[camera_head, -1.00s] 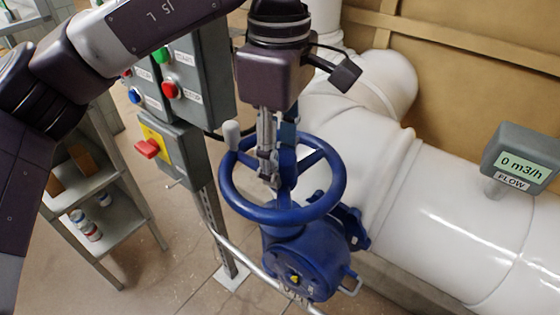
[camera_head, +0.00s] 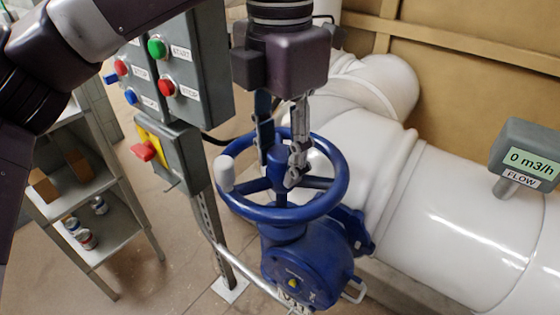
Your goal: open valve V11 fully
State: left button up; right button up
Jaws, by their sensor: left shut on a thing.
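The blue valve handwheel (camera_head: 337,194) lies nearly level on top of its blue valve body (camera_head: 309,262). My left gripper (camera_head: 281,165) points down over the middle of the wheel. Its two fingers straddle the hub area and are shut on the wheel, though the exact contact is partly hidden. My right gripper is not in view.
A flow display (camera_head: 530,155) on the white pipe (camera_head: 450,215) reads 0 m3/h. Grey control boxes (camera_head: 197,65) with START and STOP buttons, and a red switch on yellow (camera_head: 145,150), stand close on the left. A shelf (camera_head: 107,235) holds small cans.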

pick_arm(q)
jog(key=n, duration=0.1)
jog(key=f+n, duration=0.1)
jog(key=shift+s+d+n, duration=0.1)
jog(key=shift+d+n, duration=0.05)
jog(key=shift+n, duration=0.15)
jog(key=shift+o, duration=0.2)
jog(key=n+b, duration=0.1)
jog(key=n, duration=0.1)
jog(key=shift+n, duration=0.3)
jog(key=shift+r+n, duration=0.2)
jog(key=shift+n, duration=0.2)
jog(key=o, duration=1.1)
jog(key=shift+w, duration=0.35)
jog(key=shift+r, duration=0.1)
